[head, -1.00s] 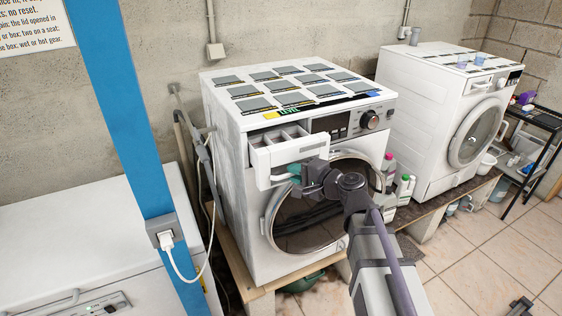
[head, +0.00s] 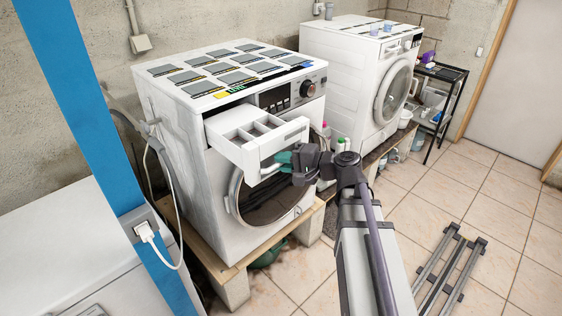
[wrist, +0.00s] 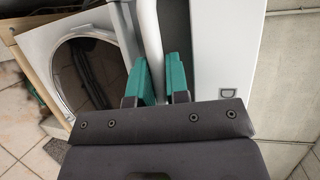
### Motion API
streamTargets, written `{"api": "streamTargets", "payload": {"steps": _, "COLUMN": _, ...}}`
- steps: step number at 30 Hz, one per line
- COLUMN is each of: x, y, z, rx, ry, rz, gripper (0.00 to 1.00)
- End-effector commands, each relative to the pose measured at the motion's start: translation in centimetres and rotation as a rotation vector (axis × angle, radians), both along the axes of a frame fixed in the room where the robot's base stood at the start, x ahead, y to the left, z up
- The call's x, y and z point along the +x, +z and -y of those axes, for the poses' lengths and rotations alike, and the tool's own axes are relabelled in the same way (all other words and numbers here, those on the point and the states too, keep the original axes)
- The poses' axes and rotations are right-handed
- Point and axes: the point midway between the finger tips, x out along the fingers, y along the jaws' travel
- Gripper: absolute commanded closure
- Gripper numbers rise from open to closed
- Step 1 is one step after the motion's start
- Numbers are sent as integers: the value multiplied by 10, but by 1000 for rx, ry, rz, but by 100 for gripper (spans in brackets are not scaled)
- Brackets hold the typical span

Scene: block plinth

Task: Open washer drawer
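The white washer (head: 172,150) stands on a wooden-topped plinth in the head view. Its detergent drawer (head: 292,133) at the upper left of the front is pulled well out, and its open compartments show from above. My gripper (head: 282,160) is at the drawer's front from the lower right. In the wrist view its teal fingers (wrist: 157,88) stand on either side of the white handle bar (wrist: 150,35), closed on it. The drawer front (wrist: 215,50) fills the area right of the bar. The handle is partly hidden by the fingers in the head view.
The washer's round door (head: 275,200) is below the drawer. A second white machine (head: 340,75) stands to the right, with bottles between. A blue post (head: 85,120) and a white appliance (head: 60,220) are at the left. Tiled floor (head: 490,195) is open at right, with rails on it.

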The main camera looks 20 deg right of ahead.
Motion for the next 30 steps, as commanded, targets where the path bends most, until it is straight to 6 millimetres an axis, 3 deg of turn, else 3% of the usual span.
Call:
{"api": "streamTargets", "payload": {"steps": 11, "x": -2, "y": 2, "z": 4, "rx": -1, "ry": -3, "rz": 0, "gripper": 76}}
{"api": "streamTargets", "payload": {"steps": 24, "x": -61, "y": 20, "z": 74, "rx": 0, "ry": -4, "rz": 0, "gripper": 76}}
{"api": "streamTargets", "payload": {"steps": 30, "x": -68, "y": 21, "z": 82, "rx": 0, "ry": -1, "rz": 0, "gripper": 76}}
